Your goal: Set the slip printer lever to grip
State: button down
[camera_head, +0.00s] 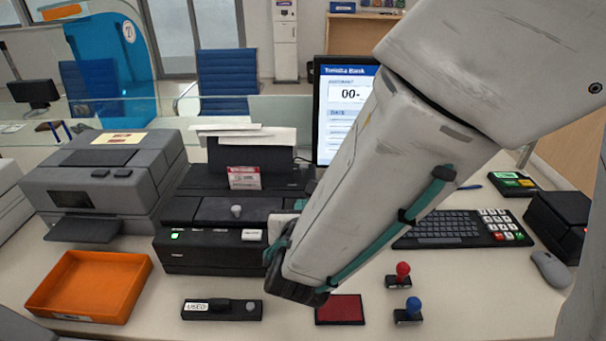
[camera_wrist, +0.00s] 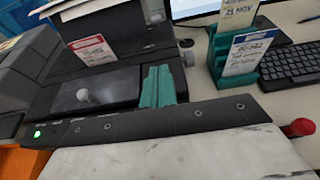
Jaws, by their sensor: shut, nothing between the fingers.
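The black slip printer (camera_head: 205,262) stands mid-counter, with paper sheets in its raised back. A round grey knob (camera_head: 236,211) on its flat top looks like the lever; its setting cannot be read. The knob also shows in the wrist view (camera_wrist: 83,96), left of my gripper. My gripper (camera_wrist: 158,86) shows there as two teal fingers pressed together, empty, over the printer's right end. Whether they touch the printer is unclear. In the head view my arm hides the fingertips and the printer's right end.
A grey machine (camera_head: 104,185) and an orange tray (camera_head: 90,285) are left of the printer. A teal card stand (camera_wrist: 217,46) is right of my fingers. A red pad (camera_head: 339,310), two stamps (camera_head: 403,270) (camera_head: 413,306) and a keyboard (camera_head: 436,231) lie to the right.

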send_near(303, 170)
jog(key=f, duration=0.1)
jog(key=w+f, duration=0.1)
jog(key=f, duration=0.2)
jog(key=shift+w+d, duration=0.15)
jog(key=shift+w, duration=0.15)
jog(key=w, duration=0.1)
jog(key=w+r, duration=0.1)
jog(key=w, duration=0.1)
jog(key=shift+w+r, duration=0.35)
jog(key=shift+w, duration=0.2)
jog(key=shift+r, duration=0.1)
